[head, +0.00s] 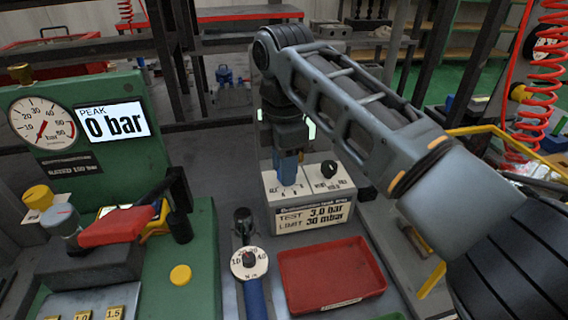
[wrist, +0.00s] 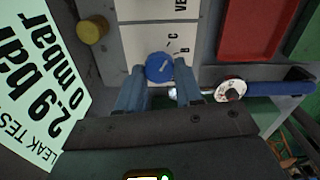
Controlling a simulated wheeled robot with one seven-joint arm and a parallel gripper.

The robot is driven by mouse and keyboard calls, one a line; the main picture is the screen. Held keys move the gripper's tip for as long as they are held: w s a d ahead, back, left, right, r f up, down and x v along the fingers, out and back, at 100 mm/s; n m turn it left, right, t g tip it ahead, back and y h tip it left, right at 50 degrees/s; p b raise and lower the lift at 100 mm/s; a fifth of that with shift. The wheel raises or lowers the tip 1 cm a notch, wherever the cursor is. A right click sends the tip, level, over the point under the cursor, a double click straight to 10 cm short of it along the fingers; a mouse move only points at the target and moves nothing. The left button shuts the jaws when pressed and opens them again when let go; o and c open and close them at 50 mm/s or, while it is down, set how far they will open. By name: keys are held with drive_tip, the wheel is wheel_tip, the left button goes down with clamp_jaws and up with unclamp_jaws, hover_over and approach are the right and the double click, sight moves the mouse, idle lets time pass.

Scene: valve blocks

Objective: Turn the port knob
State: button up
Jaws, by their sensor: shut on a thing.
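The port knob is a blue round knob (wrist: 160,67) with a pale pointer mark, on a white panel lettered around it; B and C are readable. My gripper (head: 287,168) reaches down to the left knob position of the white test box (head: 322,190). In the wrist view its two blue fingers (wrist: 160,78) stand on either side of the knob and are shut on it. In the head view the fingers hide the knob. A second, black knob (head: 329,169) sits to the right on the same box.
A lit leak-test screen (wrist: 38,95) reads 2.9 bar and 0 mbar. A red tray (head: 331,274) and a blue-handled torque wrench (head: 250,264) lie in front of the box. A green gauge stand (head: 125,130) with a red-handled clamp (head: 115,226) stands left.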

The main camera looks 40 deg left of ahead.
drive_tip(key=shift+r+m+p, duration=0.1)
drive_tip(key=shift+m+p, duration=0.2)
drive_tip(key=shift+p, duration=0.15)
drive_tip(key=shift+r+m+p, duration=0.1)
drive_tip(key=shift+m+p, duration=0.5)
drive_tip(key=shift+p, duration=0.15)
drive_tip(key=m+p, duration=0.3)
drive_tip(key=shift+a, duration=0.1)
drive_tip(key=m+p, duration=0.4)
drive_tip(key=m, duration=0.2)
drive_tip(key=shift+w+m+p, duration=0.1)
drive_tip(key=shift+m+p, duration=0.2)
drive_tip(key=m+p, duration=0.2)
drive_tip(key=m, duration=0.4)
drive_tip(key=shift+w+p, duration=0.15)
drive_tip(key=shift+p, duration=0.2)
drive_tip(key=m+p, duration=0.1)
drive_tip(key=m, duration=0.5)
drive_tip(key=shift+w, duration=0.1)
drive_tip(key=shift+m, duration=0.4)
drive_tip(key=o, duration=1)
drive_tip(key=shift+f, duration=0.2)
